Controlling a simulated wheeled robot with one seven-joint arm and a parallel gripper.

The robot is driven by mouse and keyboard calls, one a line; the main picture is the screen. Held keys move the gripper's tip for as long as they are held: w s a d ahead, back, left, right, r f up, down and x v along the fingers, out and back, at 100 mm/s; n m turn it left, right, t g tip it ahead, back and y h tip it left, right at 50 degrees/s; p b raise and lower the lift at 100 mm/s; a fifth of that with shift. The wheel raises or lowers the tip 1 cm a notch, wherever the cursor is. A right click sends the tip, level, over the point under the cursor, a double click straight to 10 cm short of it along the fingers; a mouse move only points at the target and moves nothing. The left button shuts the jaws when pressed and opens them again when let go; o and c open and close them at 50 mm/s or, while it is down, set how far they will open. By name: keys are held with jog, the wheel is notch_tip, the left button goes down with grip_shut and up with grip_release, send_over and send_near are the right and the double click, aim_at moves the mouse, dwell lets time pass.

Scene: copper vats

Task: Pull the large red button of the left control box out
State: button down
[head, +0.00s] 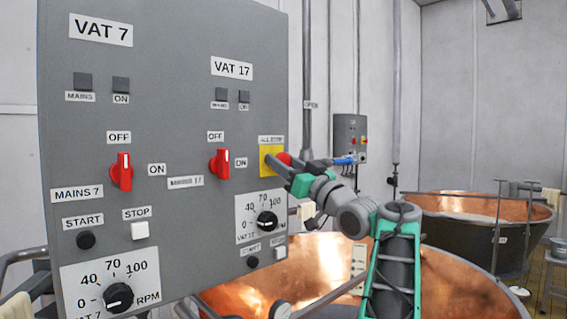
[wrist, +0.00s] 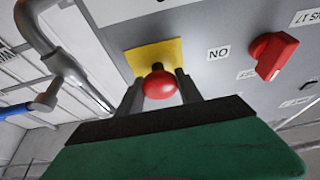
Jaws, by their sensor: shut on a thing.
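The left control box (head: 190,120) is a large grey panel on the left of the head view. Its large red button (head: 284,159) sits on a yellow square plate (head: 270,150) under an "ALL STOP" label, at the panel's right side. In the wrist view the round red button (wrist: 159,86) shows on a dark stem in front of the yellow plate (wrist: 143,55). My gripper (wrist: 158,88) has one finger on each side of the button and is shut on it. In the head view my arm reaches in from the right and partly covers the button.
Red rotary switches (head: 121,171) (head: 220,163), a dial (head: 267,221) and small push buttons share the panel. A copper vat (head: 440,285) stands below my arm, another (head: 480,207) behind at right. A smaller control box (head: 350,130) and vertical pipes are at the back wall.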

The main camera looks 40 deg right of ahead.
jog(key=shift+s+f+b, duration=0.2)
jog(key=shift+s+b, duration=0.45)
jog(key=shift+b, duration=0.15)
jog(key=shift+r, duration=0.1)
jog(key=c, duration=1)
grip_release()
jog(key=shift+s+r, duration=0.1)
jog(key=shift+s, duration=0.15)
jog(key=shift+o, duration=1)
jog(key=shift+w, duration=0.1)
jog(key=b+v, duration=0.3)
jog(key=v, duration=0.4)
jog(key=shift+s, duration=0.35)
